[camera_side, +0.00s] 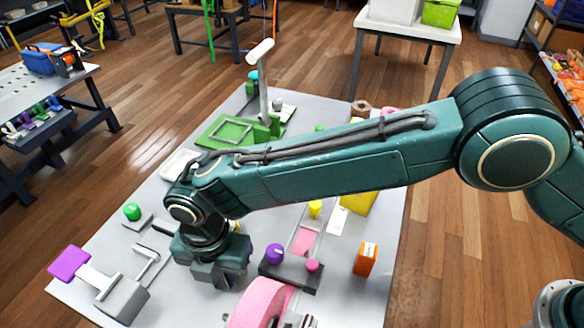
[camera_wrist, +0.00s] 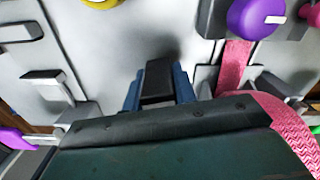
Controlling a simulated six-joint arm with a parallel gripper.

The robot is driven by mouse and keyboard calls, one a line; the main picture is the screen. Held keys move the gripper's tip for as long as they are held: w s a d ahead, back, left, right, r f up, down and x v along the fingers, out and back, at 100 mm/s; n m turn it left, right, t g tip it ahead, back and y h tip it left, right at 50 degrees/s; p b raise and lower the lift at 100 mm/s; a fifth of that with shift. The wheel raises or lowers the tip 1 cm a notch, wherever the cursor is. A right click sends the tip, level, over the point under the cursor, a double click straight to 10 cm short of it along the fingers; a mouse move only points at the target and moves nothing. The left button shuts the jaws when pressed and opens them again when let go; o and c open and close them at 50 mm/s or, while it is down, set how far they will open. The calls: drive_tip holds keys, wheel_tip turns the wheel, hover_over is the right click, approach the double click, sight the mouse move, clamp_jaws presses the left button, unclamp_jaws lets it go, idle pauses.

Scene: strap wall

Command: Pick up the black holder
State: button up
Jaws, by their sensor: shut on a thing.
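In the wrist view, the black holder (camera_wrist: 158,77) is a small dark block between the two blue fingers of my gripper (camera_wrist: 157,92). The fingers press on it from both sides. A soft dark shadow lies on the grey surface just beyond it; I cannot tell whether it touches the surface. In the side view, my gripper (camera_side: 217,275) points down over the front left part of the table (camera_side: 335,297). There its fingers and the holder are hidden behind the gripper body.
Right of my gripper are a purple knob (camera_side: 274,253) on a dark base, a pink strap roll (camera_side: 258,303) and an orange box (camera_side: 366,259). Left are a purple-ended lever (camera_side: 70,262) and a green ball (camera_side: 131,211). A green frame with a tall lever (camera_side: 264,95) stands behind.

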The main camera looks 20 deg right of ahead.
wheel_tip(320, 180, up, 19)
idle(0.5)
drive_tip(key=shift+w+f, duration=0.1)
drive_tip(key=shift+f, duration=0.1)
idle(0.3)
